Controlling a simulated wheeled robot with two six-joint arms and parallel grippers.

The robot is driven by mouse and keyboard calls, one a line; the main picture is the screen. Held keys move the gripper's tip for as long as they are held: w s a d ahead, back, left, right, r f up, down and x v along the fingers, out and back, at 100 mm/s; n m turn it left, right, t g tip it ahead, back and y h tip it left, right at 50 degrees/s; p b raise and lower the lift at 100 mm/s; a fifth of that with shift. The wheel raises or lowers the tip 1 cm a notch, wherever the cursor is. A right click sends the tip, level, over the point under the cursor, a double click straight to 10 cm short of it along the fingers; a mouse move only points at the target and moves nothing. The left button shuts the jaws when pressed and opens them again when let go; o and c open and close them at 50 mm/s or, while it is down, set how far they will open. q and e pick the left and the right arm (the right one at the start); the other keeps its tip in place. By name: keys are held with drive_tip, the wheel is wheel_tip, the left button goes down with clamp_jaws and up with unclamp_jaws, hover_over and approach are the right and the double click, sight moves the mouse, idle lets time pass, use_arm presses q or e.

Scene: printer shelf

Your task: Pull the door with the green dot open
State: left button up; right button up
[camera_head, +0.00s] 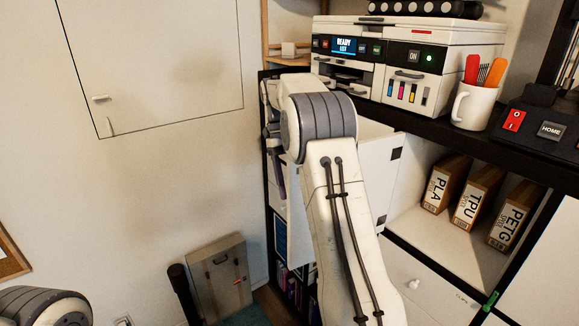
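A white door panel (378,178) stands behind my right arm, under the printer shelf, angled out from the cabinet front. Two dark square fittings (396,153) sit along its right edge. I see no green dot on its visible part; my arm covers its middle. My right arm rises from the bottom and bends left at the top, its far end (272,135) beside the cabinet's left edge. The fingertips are mostly hidden behind the arm, so grip and contact cannot be told. My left arm shows only as a rounded link at the bottom left; its gripper is out of frame.
A printer (408,62), a mug (472,105) with red and orange tools, and a control box (535,128) stand on top. Filament boxes (478,198) fill an open compartment at right. A beige case (217,277) stands on the floor at left. A green piece (491,300) sits lower right.

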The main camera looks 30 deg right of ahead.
drive_tip(key=p+v, duration=0.2)
drive_tip(key=v, duration=0.4)
drive_tip(key=shift+w+r, duration=0.2)
drive_tip(key=shift+r, duration=0.1)
drive_tip(key=shift+a, duration=0.1)
